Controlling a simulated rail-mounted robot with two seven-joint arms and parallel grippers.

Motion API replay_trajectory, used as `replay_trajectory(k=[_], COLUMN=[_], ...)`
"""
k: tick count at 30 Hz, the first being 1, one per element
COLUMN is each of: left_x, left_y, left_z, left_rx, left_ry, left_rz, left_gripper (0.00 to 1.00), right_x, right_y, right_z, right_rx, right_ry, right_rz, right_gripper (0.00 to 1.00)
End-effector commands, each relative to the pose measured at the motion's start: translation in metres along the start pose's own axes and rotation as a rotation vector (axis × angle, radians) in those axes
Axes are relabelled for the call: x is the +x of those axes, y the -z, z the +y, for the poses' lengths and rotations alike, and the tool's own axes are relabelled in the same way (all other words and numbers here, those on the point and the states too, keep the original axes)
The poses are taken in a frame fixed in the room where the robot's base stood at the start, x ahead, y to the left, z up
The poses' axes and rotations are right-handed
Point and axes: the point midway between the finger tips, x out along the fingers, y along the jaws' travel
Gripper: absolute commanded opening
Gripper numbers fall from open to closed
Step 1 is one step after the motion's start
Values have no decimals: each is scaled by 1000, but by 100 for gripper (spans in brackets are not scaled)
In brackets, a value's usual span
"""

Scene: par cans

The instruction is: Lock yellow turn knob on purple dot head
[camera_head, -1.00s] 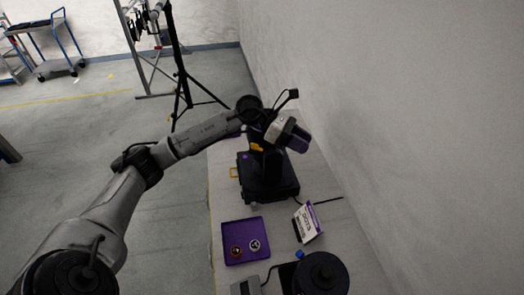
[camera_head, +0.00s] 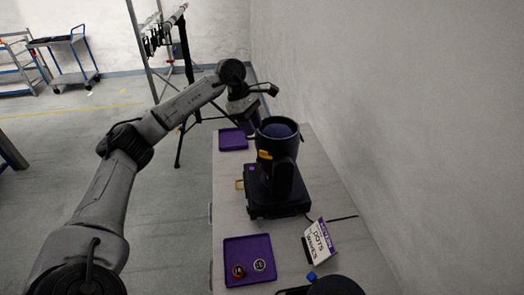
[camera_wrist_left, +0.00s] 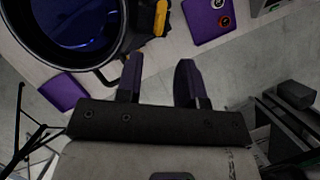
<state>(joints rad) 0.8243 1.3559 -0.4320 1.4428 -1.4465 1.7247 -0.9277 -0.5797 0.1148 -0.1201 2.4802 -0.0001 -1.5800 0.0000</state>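A black moving-head light (camera_head: 283,178) stands on the table with its round, open-fronted head facing up. A yellow knob (camera_head: 265,155) sits on the left side of its head. In the left wrist view the blue-tinted lens (camera_wrist_left: 78,18) fills the upper left, and the yellow knob (camera_wrist_left: 160,18) is just right of its rim. My left gripper (camera_head: 254,128) is behind and left of the light's head. In the left wrist view my left gripper (camera_wrist_left: 159,72) has two dark fingers apart with nothing between them, clear of the knob. My right gripper is not in view.
A purple tray (camera_head: 235,277) with small round pieces lies at the table's front. Another purple tray (camera_head: 233,146) lies at the back. A sign (camera_head: 318,243) stands right of the front tray. A wall runs along the right. A black stand (camera_head: 187,90) is behind the table.

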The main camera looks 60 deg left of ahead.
Motion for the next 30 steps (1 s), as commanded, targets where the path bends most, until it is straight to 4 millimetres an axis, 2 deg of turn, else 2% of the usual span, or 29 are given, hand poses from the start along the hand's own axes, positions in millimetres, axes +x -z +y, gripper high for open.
replay_trajectory(k=[1,6,13,21,30], left_x=[12,42,71,84,85], left_y=[1,0,0,-1,-1], left_z=[0,0,0,0,0], left_rx=[0,1,0,0,0], left_ry=[3,3,2,-1,0], left_rz=[2,0,-1,-2,-2], left_gripper=[35,35,35,35,35], right_x=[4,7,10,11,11], right_y=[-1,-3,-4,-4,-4], right_z=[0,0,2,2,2], right_rx=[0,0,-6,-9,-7], right_ry=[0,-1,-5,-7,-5], right_rz=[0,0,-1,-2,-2], right_gripper=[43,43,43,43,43])
